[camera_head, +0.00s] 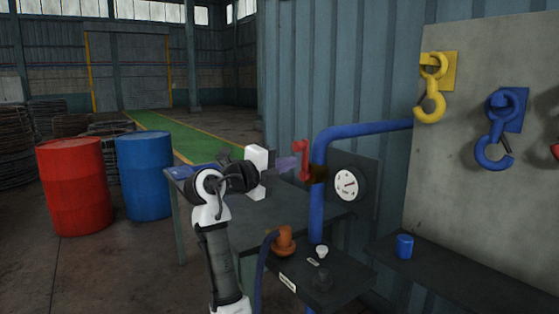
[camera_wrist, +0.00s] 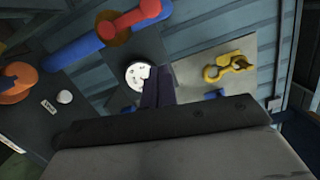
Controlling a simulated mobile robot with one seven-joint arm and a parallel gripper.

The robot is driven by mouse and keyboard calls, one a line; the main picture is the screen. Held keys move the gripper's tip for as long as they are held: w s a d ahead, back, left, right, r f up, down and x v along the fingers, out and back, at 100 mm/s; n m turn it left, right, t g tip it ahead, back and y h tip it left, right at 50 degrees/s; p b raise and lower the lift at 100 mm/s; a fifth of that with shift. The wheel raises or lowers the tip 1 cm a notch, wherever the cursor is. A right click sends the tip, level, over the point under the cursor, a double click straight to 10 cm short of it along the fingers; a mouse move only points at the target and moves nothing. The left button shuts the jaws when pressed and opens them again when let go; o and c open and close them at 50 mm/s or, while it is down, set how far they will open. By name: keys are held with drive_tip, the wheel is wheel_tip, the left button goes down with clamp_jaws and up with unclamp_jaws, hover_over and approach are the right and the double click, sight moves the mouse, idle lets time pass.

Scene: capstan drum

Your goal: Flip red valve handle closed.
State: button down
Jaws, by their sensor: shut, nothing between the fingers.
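The red valve handle (camera_head: 303,165) stands roughly upright in the head view, on a brownish valve body (camera_head: 319,173) set in a blue pipe (camera_head: 316,215). In the wrist view the red handle (camera_wrist: 133,20) lies along the top edge, over the blue pipe (camera_wrist: 75,50). My gripper (camera_head: 294,163) has dark purple fingers, shut and empty, just left of the handle in the head view. In the wrist view my gripper's fingers (camera_wrist: 157,85) point up, below and right of the handle. I cannot tell whether they touch it.
A white gauge (camera_head: 346,185) is right of the pipe. A yellow hook (camera_head: 432,88) and a blue hook (camera_head: 493,130) hang at right. A blue cup (camera_head: 404,246) stands on a shelf.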

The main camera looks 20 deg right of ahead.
drive_tip(key=w+d+p, duration=0.3)
drive_tip(key=w+d, duration=0.1)
drive_tip(key=w, duration=0.2)
drive_tip(key=shift+w+d+r+p, duration=0.25)
drive_tip(key=shift+w+r+p, duration=0.1)
drive_tip(key=shift+r, duration=0.05)
